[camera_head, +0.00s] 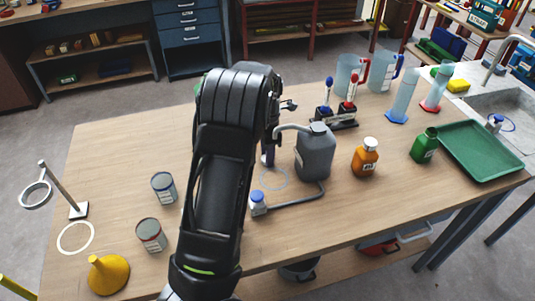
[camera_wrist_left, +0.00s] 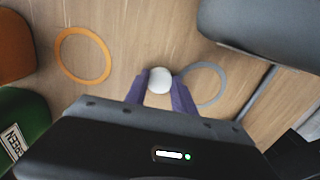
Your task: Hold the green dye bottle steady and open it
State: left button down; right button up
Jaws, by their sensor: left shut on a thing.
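A green bottle (camera_head: 424,147) with a pale label stands upright at the right, beside a green tray. In the left wrist view, a green container (camera_wrist_left: 28,112) labelled GREEN shows at the left edge, apart from the fingers. I cannot tell whether they are the same thing. My left gripper (camera_head: 268,156) points down at mid-table, left of a grey jug. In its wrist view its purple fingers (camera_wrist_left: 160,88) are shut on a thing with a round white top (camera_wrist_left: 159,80). The rest of that thing is hidden. My right gripper is not in view.
The grey jug (camera_head: 314,152) and an orange bottle (camera_head: 365,158) stand to the right of my left gripper. The green tray (camera_head: 484,176) lies at the right. The front-right table is clear.

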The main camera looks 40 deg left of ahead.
pick_arm(q)
jog(key=shift+f, duration=0.1)
jog(key=c, duration=1.5)
grip_release()
jog(key=shift+f, duration=0.1)
jog(key=o, duration=0.4)
jog(key=shift+o, duration=0.2)
notch_tip(320, 180, up, 12)
jog(key=b, duration=0.1)
jog(key=shift+r, duration=0.25)
jog(key=shift+f, duration=0.1)
